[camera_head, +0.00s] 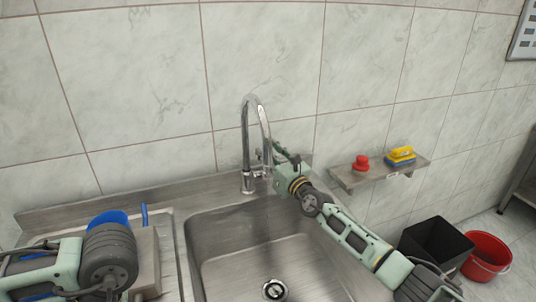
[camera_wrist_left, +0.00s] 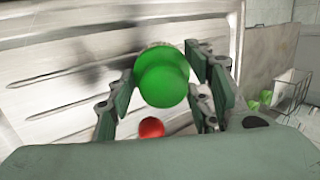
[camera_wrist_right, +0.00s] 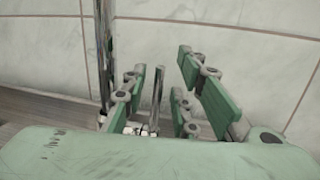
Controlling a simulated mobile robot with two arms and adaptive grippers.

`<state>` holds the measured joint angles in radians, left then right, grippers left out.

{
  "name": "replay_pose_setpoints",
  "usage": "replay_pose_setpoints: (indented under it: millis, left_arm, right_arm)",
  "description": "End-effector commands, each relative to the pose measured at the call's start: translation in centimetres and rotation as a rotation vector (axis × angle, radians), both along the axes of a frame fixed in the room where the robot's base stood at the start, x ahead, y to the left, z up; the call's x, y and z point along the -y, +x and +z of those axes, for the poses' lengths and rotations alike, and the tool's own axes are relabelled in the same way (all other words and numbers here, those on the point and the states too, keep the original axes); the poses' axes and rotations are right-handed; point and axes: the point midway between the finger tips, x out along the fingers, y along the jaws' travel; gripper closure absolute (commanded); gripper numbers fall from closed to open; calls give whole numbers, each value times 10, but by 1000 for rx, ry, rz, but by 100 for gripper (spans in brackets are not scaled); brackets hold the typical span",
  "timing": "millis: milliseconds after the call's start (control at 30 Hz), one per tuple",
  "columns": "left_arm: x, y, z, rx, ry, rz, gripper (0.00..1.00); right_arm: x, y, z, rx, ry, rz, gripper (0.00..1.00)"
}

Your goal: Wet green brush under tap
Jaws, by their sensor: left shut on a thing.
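The green brush (camera_wrist_left: 163,78) shows in the left wrist view as a round green end. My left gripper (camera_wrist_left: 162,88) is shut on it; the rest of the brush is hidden. The chrome tap (camera_head: 247,140) rises behind the sink (camera_head: 215,238) in the head view, with no water visible from its spout. My right gripper (camera_head: 286,153) is beside the tap. In the right wrist view its fingers are apart, with the tap's upright lever (camera_wrist_right: 152,102) standing between or just beyond them; I cannot tell if they touch it.
A red object (camera_wrist_left: 151,128) lies below the brush. A wire basket (camera_wrist_left: 292,90) with green items stands at the right there. A shelf (camera_head: 345,176) holds a red item (camera_head: 361,163) and a yellow-blue brush (camera_head: 400,156). Black (camera_head: 436,245) and red buckets (camera_head: 486,256) stand at right. The basin is empty.

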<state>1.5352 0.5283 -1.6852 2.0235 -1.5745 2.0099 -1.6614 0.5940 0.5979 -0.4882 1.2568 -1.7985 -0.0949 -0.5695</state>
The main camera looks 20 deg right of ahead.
Motion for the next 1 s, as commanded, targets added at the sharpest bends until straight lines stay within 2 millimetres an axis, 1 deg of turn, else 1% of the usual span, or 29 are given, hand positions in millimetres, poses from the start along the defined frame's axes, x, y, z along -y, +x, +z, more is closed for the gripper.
replay_pose_setpoints:
  millis: [267, 433, 633, 733, 1000]
  left_arm:
    - [0, 0, 0, 0, 0, 0, 74]
    - [0, 0, 0, 0, 0, 0, 74]
    - [0, 0, 0, 0, 0, 0, 74]
    - [0, 0, 0, 0, 0, 0, 74]
    - [0, 0, 0, 0, 0, 0, 74]
  right_arm:
    - [0, 0, 1, 1, 0, 0, 72]
    - [-1, -7, -1, -1, 5, 2, 72]
    - [3, -27, -4, 0, 5, 0, 72]
    - [1, -36, -5, 1, 8, 5, 72]
    - [8, -63, -9, 0, -1, 1, 72]
